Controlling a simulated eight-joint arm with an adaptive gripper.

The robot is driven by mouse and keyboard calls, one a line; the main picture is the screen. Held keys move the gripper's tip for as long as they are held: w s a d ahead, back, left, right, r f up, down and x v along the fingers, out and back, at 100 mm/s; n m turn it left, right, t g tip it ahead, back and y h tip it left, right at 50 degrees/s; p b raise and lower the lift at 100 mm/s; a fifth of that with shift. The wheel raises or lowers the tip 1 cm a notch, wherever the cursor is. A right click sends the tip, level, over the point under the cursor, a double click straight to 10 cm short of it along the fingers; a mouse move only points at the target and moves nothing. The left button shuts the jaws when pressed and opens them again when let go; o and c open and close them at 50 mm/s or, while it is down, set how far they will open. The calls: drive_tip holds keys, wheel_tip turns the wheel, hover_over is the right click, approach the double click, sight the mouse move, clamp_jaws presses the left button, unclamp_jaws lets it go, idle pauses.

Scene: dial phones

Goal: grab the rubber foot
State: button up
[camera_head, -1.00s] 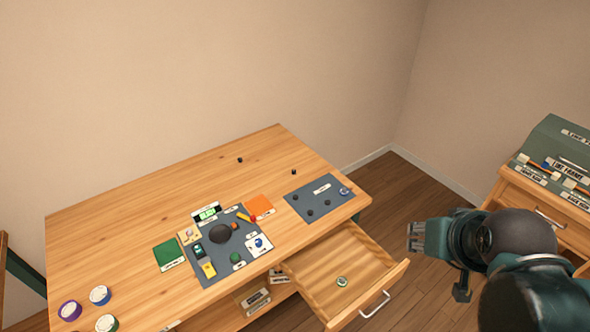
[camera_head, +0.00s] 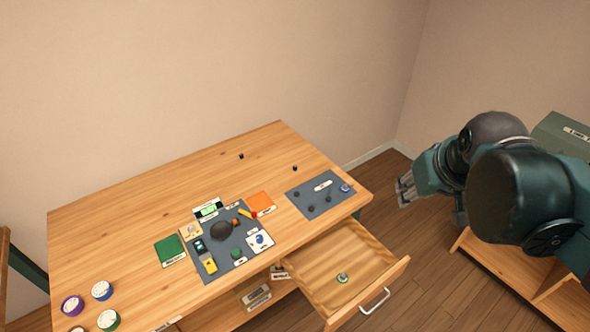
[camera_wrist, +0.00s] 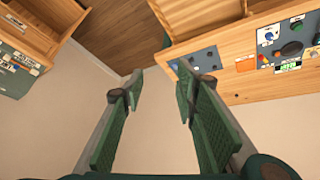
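Several small dark round pieces that look like rubber feet lie on the right grey mat (camera_head: 321,205); one dark piece (camera_head: 297,194) is at its left side. Two small black pieces stand on bare wood farther back, one black piece (camera_head: 241,156) near the back edge and another black piece (camera_head: 295,168) nearer the mat. I cannot tell which of these is the rubber foot. My gripper (camera_head: 404,192) is in the air right of the table. In the wrist view my gripper (camera_wrist: 160,76) has its fingers apart with nothing between them.
An open drawer (camera_head: 322,261) with a small green-and-white round item (camera_head: 342,278) juts out below the mat. A larger grey mat (camera_head: 212,262) with phone parts lies mid-table. Coloured round tins (camera_head: 102,290) are at left. The back left of the table is clear.

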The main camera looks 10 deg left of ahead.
drive_tip(key=w+a+r+n+g, duration=0.1)
drive_tip(key=w+a+n, duration=0.15)
drive_tip(key=w, duration=0.55)
drive_tip(key=w+a+r+n+g, duration=0.15)
drive_tip(key=w+a, duration=0.25)
drive_tip(key=w, duration=0.4)
drive_tip(key=n+g, duration=0.4)
drive_tip(key=n, duration=0.8)
hover_over(295, 168)
drive_tip(key=w, duration=0.1)
drive_tip(key=shift+t, duration=0.25)
drive_tip(key=f, duration=3.1)
drive_tip(key=shift+d+p, duration=0.25)
drive_tip(key=shift+p, duration=0.05)
drive_tip(key=shift+w+a+f, duration=0.1)
drive_tip(key=shift+a+f, duration=0.2)
drive_tip(key=shift+f, duration=0.2)
drive_tip(key=shift+f, duration=0.15)
drive_tip(key=shift+f, duration=1.15)
drive_tip(key=shift+f, duration=0.15)
